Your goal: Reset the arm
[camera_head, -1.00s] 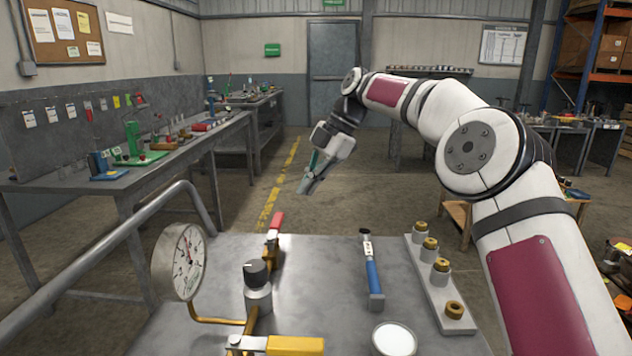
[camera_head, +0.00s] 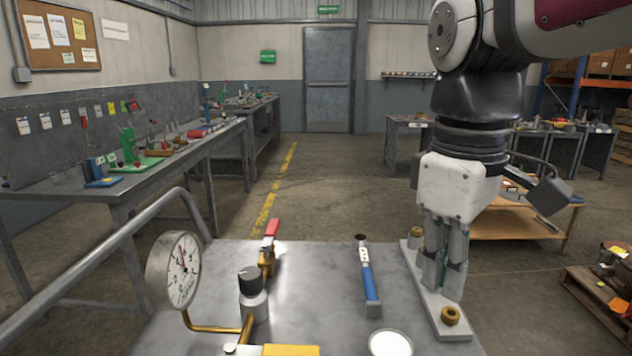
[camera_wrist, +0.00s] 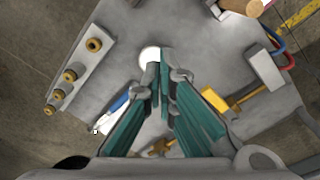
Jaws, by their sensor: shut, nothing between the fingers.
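My gripper (camera_head: 443,285) hangs pointing down at the right of the metal cart top, in front of the rail of brass fittings as the head camera sees it. Its fingers are shut with nothing between them. In the wrist view my gripper (camera_wrist: 163,75) shows its teal finger pads, with the tips close to a round white-topped item (camera_wrist: 149,55). The gripper partly hides the rail (camera_head: 455,325) and its middle fittings in the head view.
The cart (camera_head: 320,285) carries a pressure gauge (camera_head: 175,270), a black knob (camera_head: 250,280), a red-handled valve (camera_head: 270,240), a blue-handled tool (camera_head: 369,280) and a white-topped round item (camera_head: 390,343). A wooden pallet table (camera_head: 510,222) stands behind. The aisle floor is clear.

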